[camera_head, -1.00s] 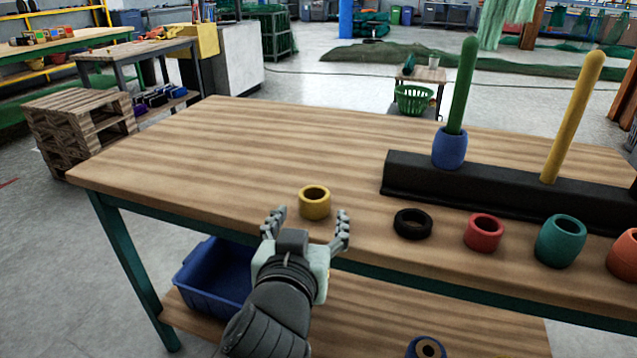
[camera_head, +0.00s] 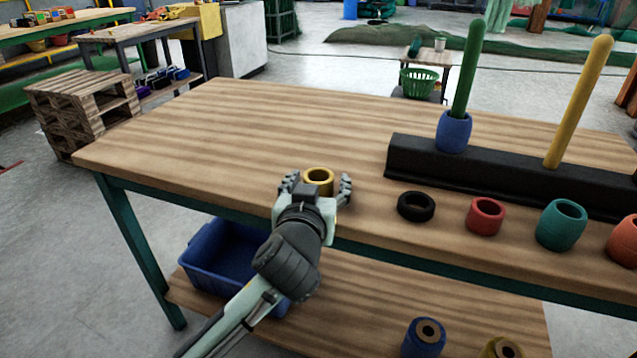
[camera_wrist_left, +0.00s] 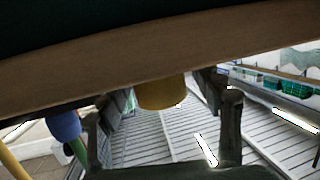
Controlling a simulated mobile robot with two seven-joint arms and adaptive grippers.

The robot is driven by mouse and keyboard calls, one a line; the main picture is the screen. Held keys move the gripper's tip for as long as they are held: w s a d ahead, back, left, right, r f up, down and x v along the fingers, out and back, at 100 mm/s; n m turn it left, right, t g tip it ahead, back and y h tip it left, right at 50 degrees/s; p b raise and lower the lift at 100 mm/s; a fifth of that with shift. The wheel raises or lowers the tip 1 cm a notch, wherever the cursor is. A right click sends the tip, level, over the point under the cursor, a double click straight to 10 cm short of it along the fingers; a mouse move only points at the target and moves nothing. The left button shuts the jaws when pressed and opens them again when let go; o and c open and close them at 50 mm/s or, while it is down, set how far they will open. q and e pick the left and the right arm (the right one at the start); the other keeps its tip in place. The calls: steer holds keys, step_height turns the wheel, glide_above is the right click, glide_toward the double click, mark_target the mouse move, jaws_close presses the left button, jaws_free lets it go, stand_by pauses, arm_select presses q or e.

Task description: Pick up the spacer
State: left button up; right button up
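A short yellow ring-shaped spacer (camera_head: 319,180) stands upright on the wooden table near its front edge. My left gripper (camera_head: 317,186) is open, with one finger at each side of the yellow spacer. Gaps seem to show between fingers and spacer, and the palm hides its lower front. In the left wrist view, which looks upside down, the yellow spacer (camera_wrist_left: 162,94) sits between the two spread fingers (camera_wrist_left: 166,104). Other spacers in a row to the right are black (camera_head: 416,207), red (camera_head: 486,216), teal (camera_head: 562,225) and orange (camera_head: 627,240). My right gripper is not in view.
A black rail (camera_head: 500,176) holds a green peg (camera_head: 468,70) with a blue spacer (camera_head: 453,132) on it and a yellow peg (camera_head: 580,100). The tabletop (camera_head: 230,140) left of the spacer is clear. A blue bin (camera_head: 215,262) sits on the lower shelf.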

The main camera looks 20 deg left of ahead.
arm_select(q)
steer(key=c, duration=1)
steer(key=shift+r, duration=0.1)
steer(key=shift+r, duration=0.35)
steer(key=shift+r+p, duration=0.9)
steer(key=shift+r, duration=3.7)
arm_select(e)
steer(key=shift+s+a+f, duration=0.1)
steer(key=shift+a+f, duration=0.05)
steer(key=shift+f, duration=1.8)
